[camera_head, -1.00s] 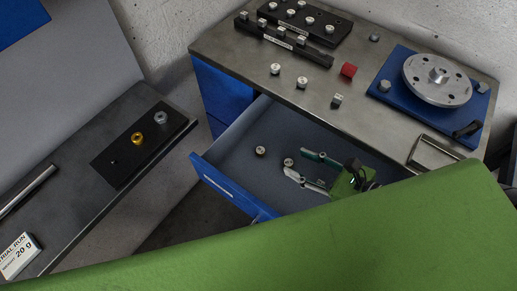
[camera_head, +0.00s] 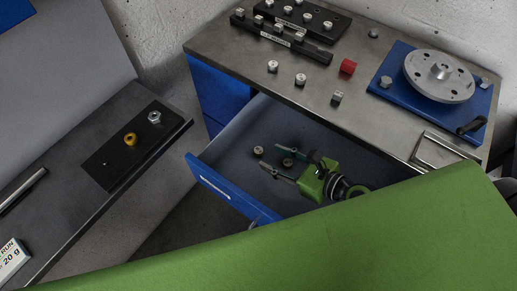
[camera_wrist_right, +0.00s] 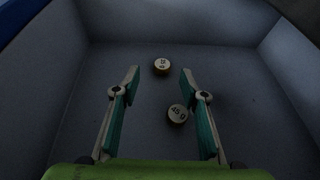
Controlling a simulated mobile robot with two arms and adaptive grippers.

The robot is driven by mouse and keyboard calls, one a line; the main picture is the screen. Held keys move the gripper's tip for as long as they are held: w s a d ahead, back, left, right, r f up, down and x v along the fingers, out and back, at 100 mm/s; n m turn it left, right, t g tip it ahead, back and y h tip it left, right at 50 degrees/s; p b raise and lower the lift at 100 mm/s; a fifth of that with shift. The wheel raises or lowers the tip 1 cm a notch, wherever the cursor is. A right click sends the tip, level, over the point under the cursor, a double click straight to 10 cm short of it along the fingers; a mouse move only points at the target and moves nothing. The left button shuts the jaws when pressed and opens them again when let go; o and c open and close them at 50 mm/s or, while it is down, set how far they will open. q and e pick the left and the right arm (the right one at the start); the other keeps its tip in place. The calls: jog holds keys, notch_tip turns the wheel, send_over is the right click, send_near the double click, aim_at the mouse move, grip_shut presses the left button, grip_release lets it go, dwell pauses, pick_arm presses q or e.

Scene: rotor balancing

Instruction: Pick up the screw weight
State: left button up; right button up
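Two small round screw weights lie in the open drawer (camera_head: 228,160). One weight (camera_head: 258,151) is just beyond my fingertips in the head view; the other (camera_head: 288,162) shows between the fingers. My right gripper (camera_head: 271,155) is open and empty, with its fingers pointing left in the drawer. In the right wrist view, the far weight (camera_wrist_right: 161,66) appears between the fingertips of the gripper (camera_wrist_right: 160,74). The nearer weight, which seems marked 45 g (camera_wrist_right: 177,113), is close beside the right finger. The fingers' height above the floor is unclear. My left gripper is not in view.
The drawer's blue front (camera_head: 216,189) and side walls surround the gripper. A side table at left holds a black plate (camera_head: 110,163).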

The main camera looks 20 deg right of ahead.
aim_at(261, 151)
jog(key=shift+d+x, duration=0.15)
jog(key=shift+x, duration=1.35)
jog(key=shift+d+x, duration=0.1)
jog(key=shift+x, duration=1.35)
jog(key=shift+w+f, duration=0.1)
jog(key=shift+f, duration=0.1)
jog(key=c, duration=1.1)
